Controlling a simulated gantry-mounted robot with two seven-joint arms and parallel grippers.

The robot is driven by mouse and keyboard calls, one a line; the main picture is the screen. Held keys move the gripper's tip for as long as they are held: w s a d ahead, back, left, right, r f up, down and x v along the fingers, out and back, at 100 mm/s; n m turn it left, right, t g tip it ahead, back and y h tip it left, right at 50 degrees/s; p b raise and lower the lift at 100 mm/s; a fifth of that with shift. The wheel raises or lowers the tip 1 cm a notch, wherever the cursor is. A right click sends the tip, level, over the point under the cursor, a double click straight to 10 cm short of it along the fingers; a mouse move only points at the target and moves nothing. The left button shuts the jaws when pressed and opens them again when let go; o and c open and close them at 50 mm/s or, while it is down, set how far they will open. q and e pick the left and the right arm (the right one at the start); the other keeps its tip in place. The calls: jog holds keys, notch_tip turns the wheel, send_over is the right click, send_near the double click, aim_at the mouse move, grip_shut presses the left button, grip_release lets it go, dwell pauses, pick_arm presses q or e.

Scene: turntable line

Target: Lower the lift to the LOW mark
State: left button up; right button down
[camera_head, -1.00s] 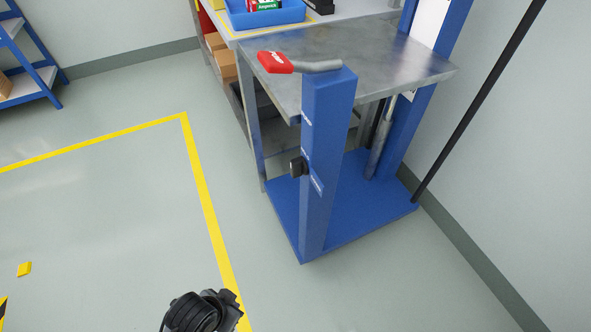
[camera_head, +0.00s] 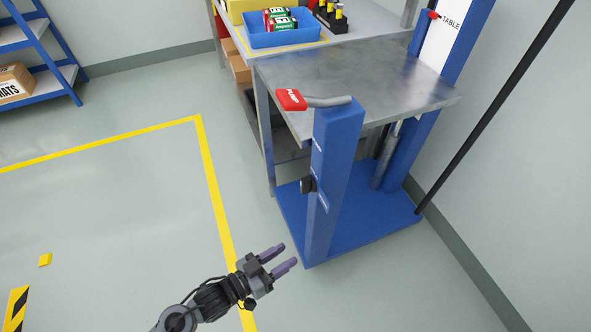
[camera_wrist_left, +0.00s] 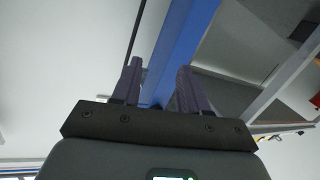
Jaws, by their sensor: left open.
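The lift has a blue base (camera_head: 365,223), a blue front post (camera_head: 333,165) and a grey metal table top (camera_head: 355,85). A red PUMP handle (camera_head: 291,99) on a grey lever sits at the post's top. A black knob (camera_head: 307,185) is on the post's left side. A red pointer (camera_head: 434,15) sits by the word TABLE on the white scale of the rear mast; no LOW mark is readable. My left gripper (camera_head: 278,259) is open and empty, below and left of the post, apart from it. In the left wrist view the blue post (camera_wrist_left: 178,50) shows beyond its fingers (camera_wrist_left: 158,88).
A workbench behind the lift holds a blue bin (camera_head: 280,32) with red and green packs and a black rack (camera_head: 331,15). A black pole (camera_head: 495,105) leans at the right. A blue shelf (camera_head: 40,62) stands far left.

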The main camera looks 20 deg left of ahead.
pick_arm(q)
notch_tip(320, 180, up, 8)
jog(key=a+m+h+p, duration=0.2)
jog(key=a+h+p, duration=0.15)
jog(key=p, duration=0.25)
jog(key=m+g+h+p, duration=0.1)
jog(key=m+p, duration=0.2)
jog(key=p, duration=0.5)
send_near(301, 184)
jog(key=b+x, duration=0.3)
jog(key=x, duration=0.4)
jog(key=shift+f, duration=0.1)
jog(key=shift+b+x, duration=0.45)
jog(key=shift+x, duration=0.5)
pick_arm(e)
notch_tip(301, 184, up, 13)
jog(key=shift+f, duration=0.15)
jog(key=shift+a, duration=0.1)
pick_arm(q)
grip_shut()
pick_arm(e)
jog(key=shift+w, duration=0.1)
